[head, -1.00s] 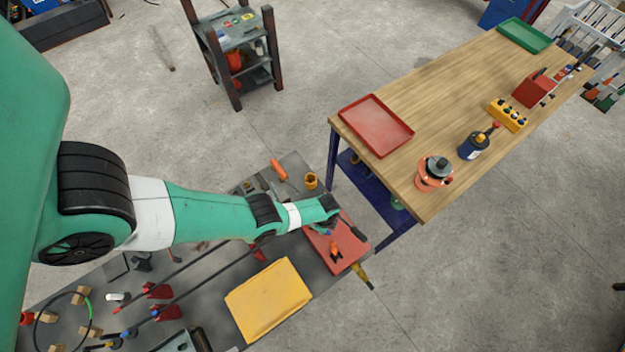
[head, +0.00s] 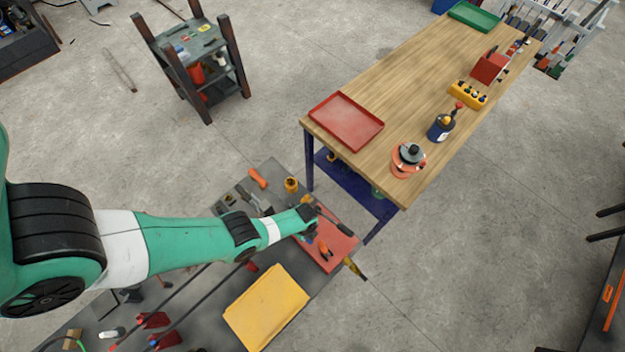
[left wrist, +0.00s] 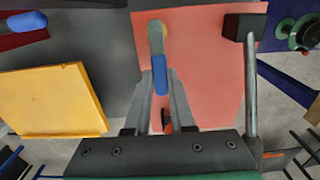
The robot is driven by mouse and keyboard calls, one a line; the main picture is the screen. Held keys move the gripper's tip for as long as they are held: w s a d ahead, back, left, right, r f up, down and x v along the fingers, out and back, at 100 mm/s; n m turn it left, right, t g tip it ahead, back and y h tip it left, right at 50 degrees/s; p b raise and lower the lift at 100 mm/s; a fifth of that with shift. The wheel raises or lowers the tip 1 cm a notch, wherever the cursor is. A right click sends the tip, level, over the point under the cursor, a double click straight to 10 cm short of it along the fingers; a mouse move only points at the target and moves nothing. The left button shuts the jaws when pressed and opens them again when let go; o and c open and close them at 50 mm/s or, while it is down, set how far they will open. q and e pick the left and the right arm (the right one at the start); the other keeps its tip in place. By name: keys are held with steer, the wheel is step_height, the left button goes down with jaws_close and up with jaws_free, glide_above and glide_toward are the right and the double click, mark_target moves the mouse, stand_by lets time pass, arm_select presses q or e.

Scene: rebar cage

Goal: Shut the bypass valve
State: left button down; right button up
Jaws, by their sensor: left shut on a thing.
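My left gripper (left wrist: 158,92) is over the red mat (left wrist: 206,60) on the dark bench. In the left wrist view its fingers stand on both sides of a blue handle (left wrist: 160,75) and are shut on it. The blue handle has a rounded yellowish, brass-like end (left wrist: 155,32); I cannot tell whether this is the bypass valve's lever. In the head view my left gripper (head: 311,226) hides most of it. No other thing is clearly recognizable as the bypass valve. My right gripper is not in view.
A black-headed hammer (left wrist: 245,27) lies close beside the gripper. A yellow folder-like pad (head: 266,306), an orange-handled tool (head: 257,178) and a yellow cup (head: 291,184) are on the bench. The wooden table (head: 400,95) stands beyond a floor gap.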

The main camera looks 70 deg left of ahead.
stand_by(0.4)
arm_select(q)
steer(key=c, duration=0.8)
jaws_free()
steer(key=shift+o, duration=0.2)
